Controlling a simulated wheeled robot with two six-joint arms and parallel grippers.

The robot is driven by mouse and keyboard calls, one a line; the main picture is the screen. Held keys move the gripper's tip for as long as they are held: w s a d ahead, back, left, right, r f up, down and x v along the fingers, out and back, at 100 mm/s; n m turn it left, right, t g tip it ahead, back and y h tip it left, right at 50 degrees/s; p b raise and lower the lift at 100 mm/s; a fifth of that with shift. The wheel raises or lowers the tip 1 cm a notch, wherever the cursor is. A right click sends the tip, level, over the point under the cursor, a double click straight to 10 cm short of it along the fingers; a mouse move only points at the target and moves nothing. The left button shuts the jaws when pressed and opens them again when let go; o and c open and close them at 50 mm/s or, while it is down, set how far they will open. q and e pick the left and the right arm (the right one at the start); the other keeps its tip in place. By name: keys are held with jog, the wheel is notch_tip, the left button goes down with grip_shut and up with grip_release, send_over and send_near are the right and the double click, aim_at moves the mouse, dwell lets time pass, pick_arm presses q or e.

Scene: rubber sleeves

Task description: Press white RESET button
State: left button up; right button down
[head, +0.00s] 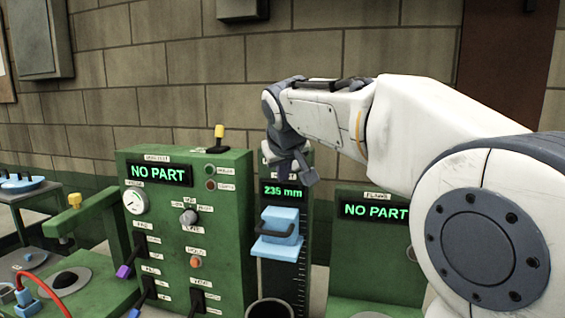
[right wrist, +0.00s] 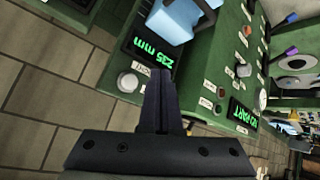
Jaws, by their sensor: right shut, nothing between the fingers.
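A round white button (right wrist: 128,82) sits on the green gauge head in the right wrist view, beside a small label too blurred to read. It is next to the green millimetre readout (right wrist: 152,52), which also shows in the head view (head: 283,191). In the head view my right gripper (head: 302,180) is in front of the top of the gauge column and hides the button. In the right wrist view its fingers (right wrist: 159,80) are shut and empty, with the tips just to the right of the button. I cannot tell how far the tips are from the panel. My left gripper is not in view.
A blue slider block (head: 278,236) is on the gauge column below the readout. A green tester (head: 175,230) with knobs and a "NO PART" display stands to the left. Another green panel (head: 350,240) stands to the right. A brick wall (head: 170,70) is behind.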

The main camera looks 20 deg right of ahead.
aim_at(294, 164)
jog(key=w+d+p, duration=0.3)
jog(key=w, duration=0.2)
jog(key=shift+w+d, duration=0.15)
jog(key=shift+d, duration=0.15)
jog(key=shift+w, duration=0.1)
dwell(1.8)
jog(key=shift+w+d, duration=0.2)
jog(key=shift+w, duration=0.05)
jog(key=shift+w+d+p, duration=0.2)
jog(key=shift+w+p, duration=0.1)
jog(key=shift+p, duration=0.1)
dwell(0.5)
dwell(0.3)
jog(key=shift+s+a+b, duration=0.45)
jog(key=shift+s+b, duration=0.05)
jog(key=shift+s, duration=0.15)
